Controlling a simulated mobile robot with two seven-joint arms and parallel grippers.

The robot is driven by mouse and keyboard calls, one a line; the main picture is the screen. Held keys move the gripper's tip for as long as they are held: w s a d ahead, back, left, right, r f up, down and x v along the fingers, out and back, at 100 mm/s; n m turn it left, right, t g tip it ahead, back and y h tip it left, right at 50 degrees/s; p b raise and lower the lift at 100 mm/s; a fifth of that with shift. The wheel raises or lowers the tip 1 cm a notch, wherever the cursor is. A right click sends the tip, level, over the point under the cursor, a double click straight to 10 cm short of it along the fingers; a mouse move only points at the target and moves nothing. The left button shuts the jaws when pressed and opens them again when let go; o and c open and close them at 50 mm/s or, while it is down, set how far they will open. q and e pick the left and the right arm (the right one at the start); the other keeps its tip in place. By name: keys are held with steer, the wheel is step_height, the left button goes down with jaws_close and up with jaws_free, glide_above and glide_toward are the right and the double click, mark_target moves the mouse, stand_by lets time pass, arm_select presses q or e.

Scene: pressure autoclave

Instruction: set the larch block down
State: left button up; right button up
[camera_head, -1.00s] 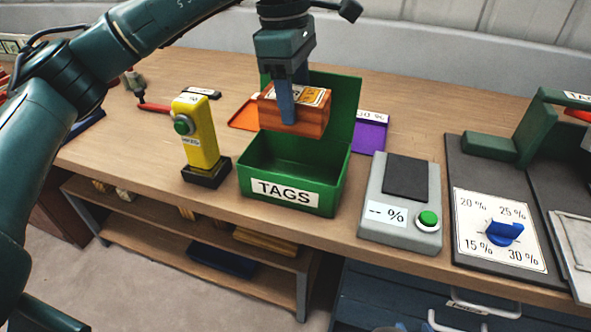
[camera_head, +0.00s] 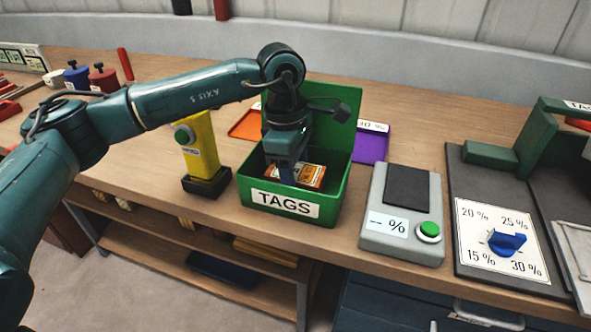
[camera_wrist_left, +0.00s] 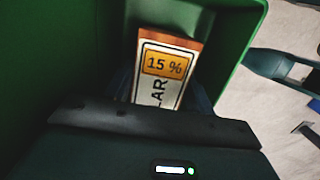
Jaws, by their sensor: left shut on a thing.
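The larch block (camera_head: 311,177) is reddish-brown wood with a label on top. In the left wrist view the block (camera_wrist_left: 164,75) shows a "15 %" tag and the letters "LAR". My left gripper (camera_head: 287,175) points down into the green TAGS box (camera_head: 338,200) and is shut on the block. The block is inside the box, below its rim. The front wall hides its underside, so I cannot tell whether it touches the floor of the box. My right gripper is not in view.
The box's raised lid (camera_head: 335,120) stands behind the gripper. A yellow device (camera_head: 202,145) is left of the box. A grey meter (camera_head: 402,215) with a green button is to the right. Orange (camera_head: 246,124) and purple (camera_head: 371,143) trays lie behind.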

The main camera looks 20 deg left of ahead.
arm_select(q)
steer(key=shift+f, duration=0.15)
steer(key=o, duration=0.8)
steer(key=shift+r, duration=0.5)
step_height(320, 180, up, 11)
steer(key=a, duration=0.1)
steer(key=shift+a+r, duration=0.15)
steer(key=shift+a, duration=0.1)
